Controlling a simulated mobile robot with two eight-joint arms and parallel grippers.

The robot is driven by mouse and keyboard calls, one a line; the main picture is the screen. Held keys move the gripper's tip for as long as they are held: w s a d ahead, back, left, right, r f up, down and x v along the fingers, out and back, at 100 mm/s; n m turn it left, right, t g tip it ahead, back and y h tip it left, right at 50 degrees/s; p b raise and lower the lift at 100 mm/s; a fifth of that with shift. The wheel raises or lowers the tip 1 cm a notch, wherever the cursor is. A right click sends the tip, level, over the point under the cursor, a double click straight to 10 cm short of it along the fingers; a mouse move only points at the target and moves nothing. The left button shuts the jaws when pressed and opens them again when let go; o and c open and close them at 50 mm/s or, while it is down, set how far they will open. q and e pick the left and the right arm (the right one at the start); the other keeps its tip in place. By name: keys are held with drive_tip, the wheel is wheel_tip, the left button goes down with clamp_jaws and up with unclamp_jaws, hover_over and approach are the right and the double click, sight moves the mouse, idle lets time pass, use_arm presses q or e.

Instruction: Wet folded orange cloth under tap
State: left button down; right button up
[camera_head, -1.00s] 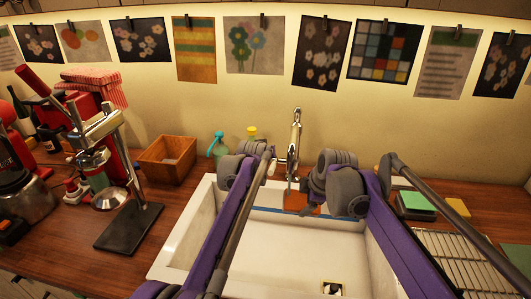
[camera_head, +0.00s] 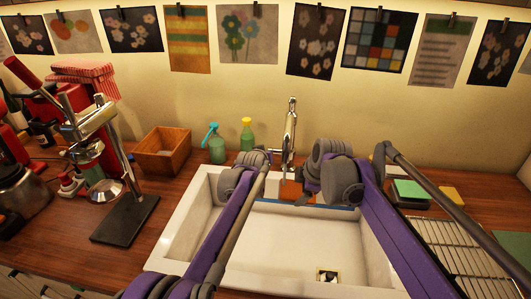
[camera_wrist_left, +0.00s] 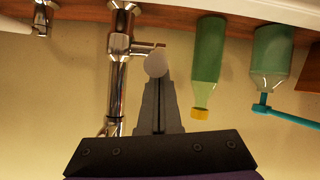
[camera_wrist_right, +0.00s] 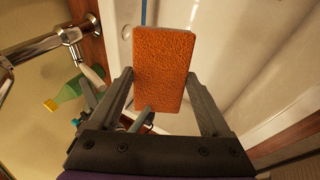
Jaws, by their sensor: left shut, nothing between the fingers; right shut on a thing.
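The folded orange cloth (camera_wrist_right: 162,68) is a textured block held between the fingers of my right gripper (camera_wrist_right: 165,88). In the head view the cloth (camera_head: 291,190) shows just below the chrome tap (camera_head: 290,135), over the back of the sink; my right gripper (camera_head: 306,193) is partly hidden by its arm. In the left wrist view my left gripper (camera_wrist_left: 159,95) is shut and empty, its fingertips close to a pale round end on the tap's side lever (camera_wrist_left: 156,62). I cannot tell whether they touch. The tap body (camera_wrist_left: 118,60) stands beside it. No running water is visible.
The white sink (camera_head: 180,222) has a drain (camera_head: 328,276) at the front. Green bottles (camera_head: 217,150) and a wooden box (camera_head: 162,152) stand left of the tap. Sponges (camera_head: 411,193) and a wire rack (camera_head: 452,245) lie right. A lever press (camera_head: 100,165) stands far left.

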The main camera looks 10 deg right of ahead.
use_arm(q)
drive_tip(key=shift+s+a+f, duration=0.15)
drive_tip(key=shift+s+f, duration=0.3)
drive_tip(key=shift+f, duration=0.35)
drive_tip(key=shift+w+a+r, duration=0.1)
drive_tip(key=shift+w+r, duration=0.05)
drive_tip(key=shift+r, duration=0.4)
drive_tip(key=r+v, duration=0.1)
drive_tip(key=v, duration=1)
drive_tip(key=shift+w+r, duration=0.15)
drive_tip(key=shift+w, duration=0.2)
drive_tip(key=shift+a, duration=0.1)
use_arm(e)
drive_tip(key=shift+s, duration=0.1)
use_arm(q)
drive_tip(key=shift+r, duration=0.1)
use_arm(e)
drive_tip(key=s+d, duration=0.2)
drive_tip(key=s, duration=0.5)
drive_tip(key=shift+s, duration=0.3)
